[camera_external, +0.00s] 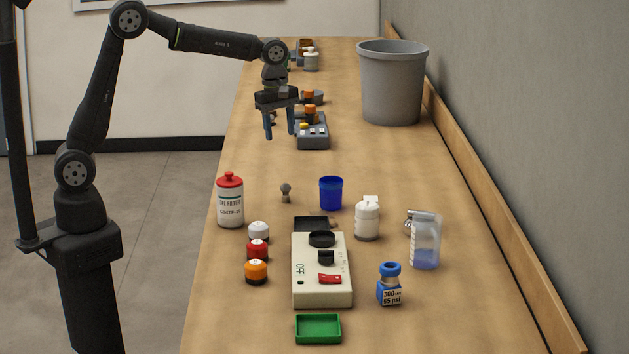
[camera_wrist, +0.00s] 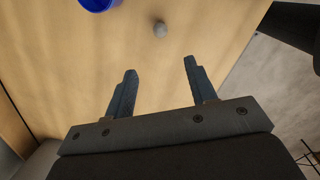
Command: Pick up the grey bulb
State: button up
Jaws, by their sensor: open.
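The grey bulb (camera_external: 286,191) is a small round-headed piece on the wooden table, between the red-capped white bottle and the blue cup in the external view. It also shows as a small grey ball in the wrist view (camera_wrist: 160,29), ahead of the fingers. My gripper (camera_external: 281,134) is open and empty, above the table and farther back than the bulb. In the wrist view its two fingers (camera_wrist: 160,66) are spread wide, and the bulb lies beyond their tips, roughly between their lines.
The blue cup (camera_external: 331,194) stands right of the bulb, and the red-capped bottle (camera_external: 230,202) stands left. A cream device (camera_external: 322,287), a green tray (camera_external: 318,341), small capped jars and bottles stand in front. A grey bin (camera_external: 391,90) is at the back right.

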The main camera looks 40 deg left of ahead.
jog(key=n, duration=0.5)
send_near(286, 183)
notch_tip(286, 183, down, 7)
jog(key=shift+r, duration=0.25)
jog(key=shift+d+f, duration=0.2)
jog(key=shift+f, duration=0.7)
jog(key=shift+d+f, duration=0.2)
jog(key=shift+f, duration=0.75)
jog(key=shift+d+f, duration=0.2)
jog(key=shift+f, duration=0.7)
jog(key=c, duration=0.9)
